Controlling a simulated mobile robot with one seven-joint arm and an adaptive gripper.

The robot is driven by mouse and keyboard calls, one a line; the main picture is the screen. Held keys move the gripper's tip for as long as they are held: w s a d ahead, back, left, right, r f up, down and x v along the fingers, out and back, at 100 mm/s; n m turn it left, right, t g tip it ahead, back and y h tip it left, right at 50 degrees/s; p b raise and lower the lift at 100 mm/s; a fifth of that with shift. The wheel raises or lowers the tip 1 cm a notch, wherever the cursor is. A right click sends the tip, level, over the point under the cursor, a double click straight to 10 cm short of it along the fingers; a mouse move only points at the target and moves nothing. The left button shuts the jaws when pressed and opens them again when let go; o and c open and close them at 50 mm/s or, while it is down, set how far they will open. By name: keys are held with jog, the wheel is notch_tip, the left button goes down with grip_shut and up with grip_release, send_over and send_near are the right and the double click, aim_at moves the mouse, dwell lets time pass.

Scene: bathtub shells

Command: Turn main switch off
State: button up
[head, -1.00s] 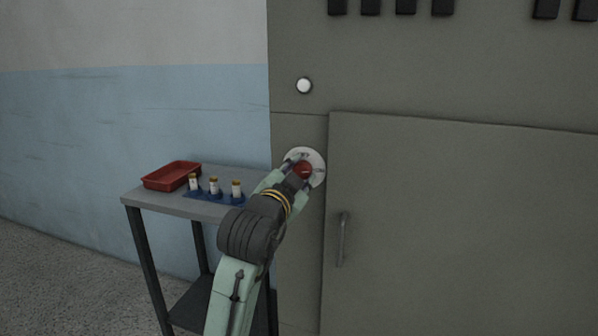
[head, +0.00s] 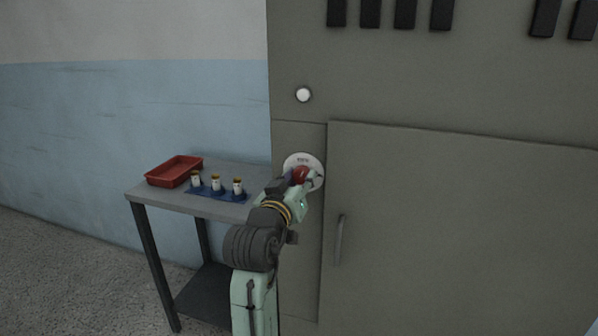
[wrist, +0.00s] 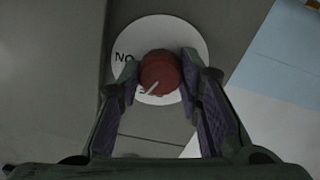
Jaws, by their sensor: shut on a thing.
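The main switch is a red round knob (head: 300,174) on a white disc (head: 318,163) on the grey cabinet's front. In the wrist view the knob (wrist: 160,70) shows a white pointer line, and the disc (wrist: 190,40) carries dark lettering, partly hidden by a finger and the knob. My gripper (head: 297,181) reaches the knob from the front. Its two dark padded fingers in the wrist view (wrist: 157,80) are shut on the knob, one on each side.
A white round button or lamp (head: 303,95) sits above the disc. A cabinet door (head: 450,220) with a vertical handle (head: 339,240) is at the right.

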jog(key=shift+r+n+p, duration=0.1)
jog(key=shift+n+p, duration=1.25)
jog(key=shift+n, duration=0.85)
jog(key=o, duration=1.1)
jog(key=shift+o, duration=0.2)
jog(key=shift+s, duration=0.1)
jog(key=v, duration=1.2)
